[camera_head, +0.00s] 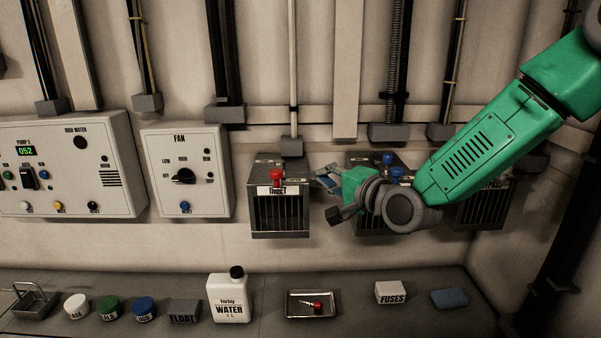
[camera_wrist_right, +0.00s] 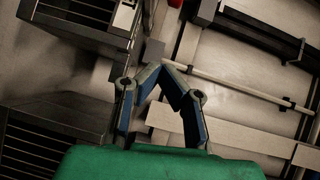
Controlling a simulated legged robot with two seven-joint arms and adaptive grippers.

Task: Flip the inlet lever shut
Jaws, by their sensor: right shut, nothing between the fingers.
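The inlet box (camera_head: 279,216) is a dark grilled box on the wall with a white label partly readable as INLET. Its red lever (camera_head: 276,176) stands at the top front, above the label. My right gripper (camera_head: 322,178) is just right of the box, apart from the lever, its fingers pointing left. In the right wrist view its blue-grey fingers (camera_wrist_right: 161,66) meet at the tips with nothing between them. A small red piece shows at the top edge there; I cannot tell whether it is the lever. My left gripper is not in view.
Another box with blue knobs (camera_head: 388,160) is partly hidden behind my right arm, and the bypass box (camera_head: 487,205) is farther right. The fan panel (camera_head: 185,172) is at left. Below, a shelf holds a water jug (camera_head: 228,300), a metal tray (camera_head: 291,312) and a fuses box (camera_head: 390,292).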

